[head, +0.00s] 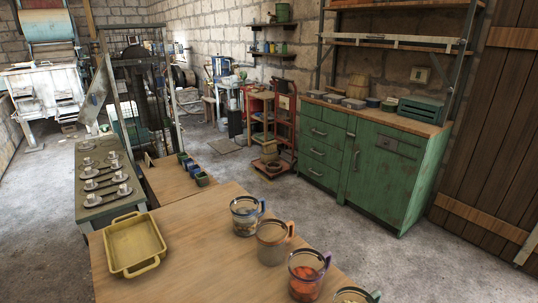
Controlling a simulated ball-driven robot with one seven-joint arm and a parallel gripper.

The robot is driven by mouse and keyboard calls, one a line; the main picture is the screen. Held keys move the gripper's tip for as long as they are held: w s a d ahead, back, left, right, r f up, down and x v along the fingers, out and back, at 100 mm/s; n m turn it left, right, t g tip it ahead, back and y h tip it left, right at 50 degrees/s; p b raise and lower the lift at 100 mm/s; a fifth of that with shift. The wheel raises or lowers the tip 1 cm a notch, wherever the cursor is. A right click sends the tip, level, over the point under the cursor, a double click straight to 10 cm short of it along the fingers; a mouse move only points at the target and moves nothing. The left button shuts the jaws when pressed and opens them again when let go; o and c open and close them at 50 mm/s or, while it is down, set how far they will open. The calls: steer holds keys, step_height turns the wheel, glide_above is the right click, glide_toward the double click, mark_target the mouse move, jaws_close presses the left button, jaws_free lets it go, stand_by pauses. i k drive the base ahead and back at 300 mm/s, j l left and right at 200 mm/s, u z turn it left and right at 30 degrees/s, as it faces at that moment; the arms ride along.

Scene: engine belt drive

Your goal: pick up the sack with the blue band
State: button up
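No sack with a clear blue band can be made out in the head view. A small brown rounded thing (270,152) stands on the low base of a red upright frame (284,122) in the middle distance. It is too small to tell whether it is a sack, and I see no blue band on it. My gripper is not in view.
A near wooden table (205,262) holds a yellow tray (134,244) and several clear mugs with coloured handles. A green cabinet (375,165) stands at the right wall. A metal table (88,165) stands left. Grey floor (262,205) is open between table and cabinet.

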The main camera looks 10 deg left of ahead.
mark_target(270, 152)
steer(key=i+l+z, duration=0.7)
steer(key=i+z, duration=0.65)
steer(key=i, duration=0.15)
steer(key=i+u, duration=0.25)
steer(key=i, duration=0.25)
steer(key=i+l+u, duration=0.1)
steer(key=i+u, duration=0.15)
steer(key=i, duration=0.25)
steer(key=i+l+u, duration=0.25)
steer(key=i, duration=0.2)
steer(key=i+j+u, duration=0.25)
steer(key=u, duration=0.2)
steer(key=i+u, duration=0.9)
steer(key=i+l+u, duration=0.1)
steer(key=i+u, duration=0.2)
steer(key=u, duration=0.15)
steer(key=i+u, duration=0.3)
steer(key=i, duration=1.55)
steer(key=i+z, duration=0.15)
steer(key=i, duration=0.5)
steer(key=i+z, duration=0.2)
steer(key=i, duration=0.45)
steer(key=i+j+z, duration=0.15)
steer(key=i, duration=0.45)
steer(key=i+l+u, duration=0.1)
steer(key=i+l, duration=0.25)
steer(key=i, duration=0.2)
steer(key=i+l, duration=0.4)
steer(key=i, duration=0.15)
steer(key=j+u, duration=0.05)
